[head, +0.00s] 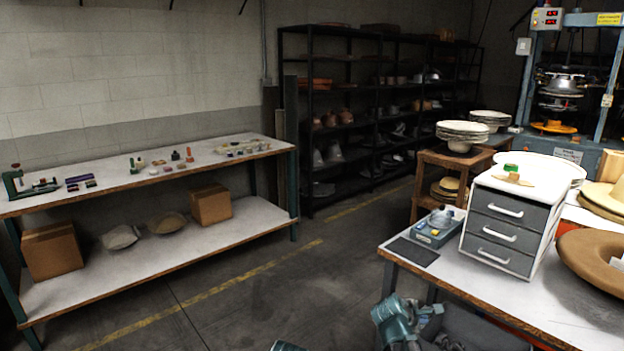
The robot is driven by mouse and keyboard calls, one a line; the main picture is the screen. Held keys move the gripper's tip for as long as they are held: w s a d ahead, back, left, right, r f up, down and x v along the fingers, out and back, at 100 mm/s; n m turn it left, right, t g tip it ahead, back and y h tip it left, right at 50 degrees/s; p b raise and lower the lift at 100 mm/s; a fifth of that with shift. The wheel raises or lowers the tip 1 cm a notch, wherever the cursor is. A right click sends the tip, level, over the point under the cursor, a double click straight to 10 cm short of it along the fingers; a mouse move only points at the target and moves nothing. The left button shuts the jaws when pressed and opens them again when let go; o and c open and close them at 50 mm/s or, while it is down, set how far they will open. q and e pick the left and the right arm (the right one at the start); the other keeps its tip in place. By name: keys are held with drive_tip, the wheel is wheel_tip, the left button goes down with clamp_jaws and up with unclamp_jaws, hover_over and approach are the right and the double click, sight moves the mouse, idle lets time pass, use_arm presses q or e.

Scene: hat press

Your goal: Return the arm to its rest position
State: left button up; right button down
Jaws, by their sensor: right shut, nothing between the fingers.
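My right gripper (430,318) is low at the bottom of the head view, in front of the near workbench (400,268) and below its top. It is shut and empty, and my teal arm parts show beside it. It appears apart from the bench. The fingertips are small and dark, so their outline is hard to make out. My left gripper is out of view.
A grey bin (490,336) sits under the near bench. The bench bears a drawer unit (505,228), a blue-grey box (436,230) and felt hats (597,262). A long table (120,182) stands at left. The floor (300,285) between is clear.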

drive_tip(key=s+a+f+m+g+y, duration=0.3)
drive_tip(key=s+a+f+m, duration=0.15)
drive_tip(key=s+a, duration=0.7)
drive_tip(key=s+a+f+m+g+y, duration=0.35)
drive_tip(key=s+a+m, duration=0.25)
drive_tip(key=s+a, duration=0.6)
wheel_tip(320, 180, up, 16)
drive_tip(key=a+p, duration=0.1)
drive_tip(key=p, duration=1.5)
drive_tip(key=shift+w+a+m, duration=0.15)
drive_tip(key=shift+m, duration=0.2)
